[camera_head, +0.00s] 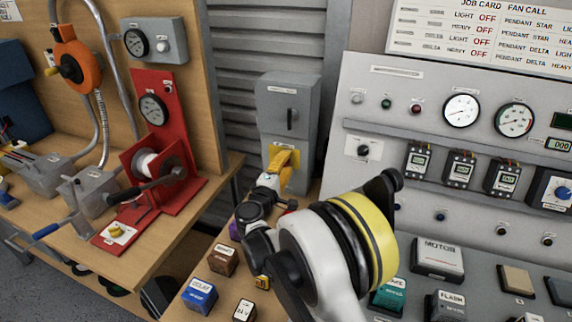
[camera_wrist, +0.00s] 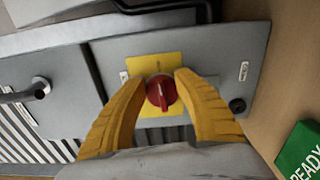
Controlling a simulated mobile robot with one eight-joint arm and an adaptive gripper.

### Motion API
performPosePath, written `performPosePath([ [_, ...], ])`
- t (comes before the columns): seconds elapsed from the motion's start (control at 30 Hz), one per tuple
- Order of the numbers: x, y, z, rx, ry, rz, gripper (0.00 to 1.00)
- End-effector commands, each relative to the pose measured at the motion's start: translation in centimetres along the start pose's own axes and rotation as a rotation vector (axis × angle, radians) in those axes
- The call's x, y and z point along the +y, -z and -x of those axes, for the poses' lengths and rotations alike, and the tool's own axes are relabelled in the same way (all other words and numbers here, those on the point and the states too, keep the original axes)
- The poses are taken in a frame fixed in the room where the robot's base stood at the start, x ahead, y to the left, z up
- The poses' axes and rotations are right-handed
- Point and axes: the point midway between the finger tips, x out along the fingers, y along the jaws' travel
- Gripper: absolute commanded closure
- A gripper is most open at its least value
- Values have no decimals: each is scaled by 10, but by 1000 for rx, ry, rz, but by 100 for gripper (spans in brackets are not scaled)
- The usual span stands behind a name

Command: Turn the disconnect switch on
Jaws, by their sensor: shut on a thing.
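In the wrist view a red rotary knob (camera_wrist: 161,92) with a pale pointer line sits on a yellow plate (camera_wrist: 152,66) on the grey box face (camera_wrist: 225,65). My gripper (camera_wrist: 162,84) has its two yellow fingers shut on the red knob, one on each side. In the head view my gripper (camera_head: 284,165) is at the lower front of the box, and it hides the knob. The pointer runs nearly up and down in the wrist picture.
A wooden bench with a red stand (camera_head: 150,125) and a crank is at left. A control panel (camera_head: 450,90) with gauges is at right. Labelled blocks, including brown (camera_head: 222,259) and blue (camera_head: 199,296) ones, lie below my arm. A green READY block (camera_wrist: 299,152) is near the gripper.

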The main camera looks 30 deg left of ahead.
Motion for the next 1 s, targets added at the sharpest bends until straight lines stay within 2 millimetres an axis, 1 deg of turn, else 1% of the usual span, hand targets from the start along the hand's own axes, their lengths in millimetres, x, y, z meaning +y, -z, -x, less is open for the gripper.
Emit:
performPosePath([
  [0.3, 0, 1, 0, 2, -2, -81, 93],
  [0.73, 0, 1, 0, 2, -2, -89, 93],
  [0.77, 0, 1, 0, 2, -2, -88, 60],
  [0.8, 0, 1, 0, 2, -2, -88, 48],
  [0.83, 0, 1, 0, 2, -2, -88, 39],
  [0.87, 0, 1, 0, 2, -2, -89, 37],
  [1.0, 0, 1, 0, 1, -1, -89, 37],
])
